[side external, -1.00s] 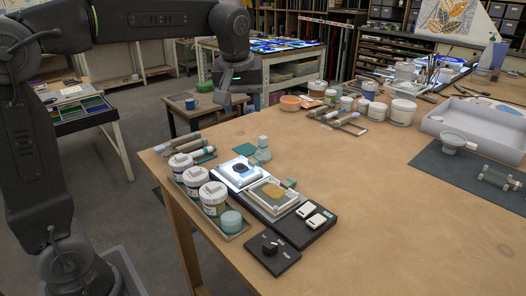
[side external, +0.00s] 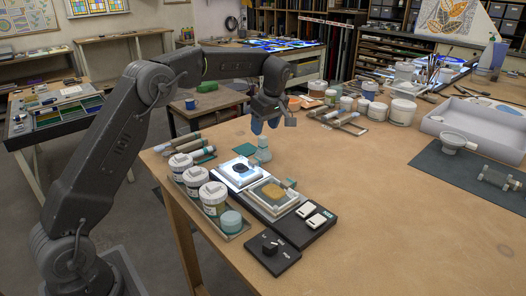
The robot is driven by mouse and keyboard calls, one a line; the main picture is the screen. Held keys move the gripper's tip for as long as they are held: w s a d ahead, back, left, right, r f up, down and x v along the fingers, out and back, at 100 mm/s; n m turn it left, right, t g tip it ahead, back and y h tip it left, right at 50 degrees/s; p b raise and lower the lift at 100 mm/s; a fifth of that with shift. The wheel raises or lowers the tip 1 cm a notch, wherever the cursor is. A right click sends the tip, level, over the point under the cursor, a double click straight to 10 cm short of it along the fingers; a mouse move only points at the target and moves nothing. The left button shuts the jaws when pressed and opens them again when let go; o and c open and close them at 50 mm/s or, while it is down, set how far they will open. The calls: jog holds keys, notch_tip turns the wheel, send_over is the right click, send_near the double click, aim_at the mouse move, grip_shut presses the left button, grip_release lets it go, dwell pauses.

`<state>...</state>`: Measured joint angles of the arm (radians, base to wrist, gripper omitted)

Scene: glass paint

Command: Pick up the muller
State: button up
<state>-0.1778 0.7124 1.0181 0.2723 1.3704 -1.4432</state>
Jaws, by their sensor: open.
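The muller appears to be the pale greenish glass piece (side external: 263,150) with a knob on top. It stands upright on the wooden table, just behind the lit white plate. My gripper (side external: 273,124) is open and empty. In the side view it shows above and slightly right of the muller, with its fingers pointing down. A gap shows between the fingers and the knob, and I cannot tell their exact distance in depth.
A lit plate (side external: 226,179) and a framed tray with ochre material (side external: 272,191) are close in front. A tray with lidded jars (side external: 213,199) stands at left. More jars (side external: 402,112) stand behind. The table's right middle (side external: 370,210) is clear.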

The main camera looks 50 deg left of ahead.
aim_at(263, 137)
jog(key=x, duration=0.7)
jog(key=shift+w+d+f, duration=0.1)
jog(key=shift+f, duration=0.2)
grip_shut()
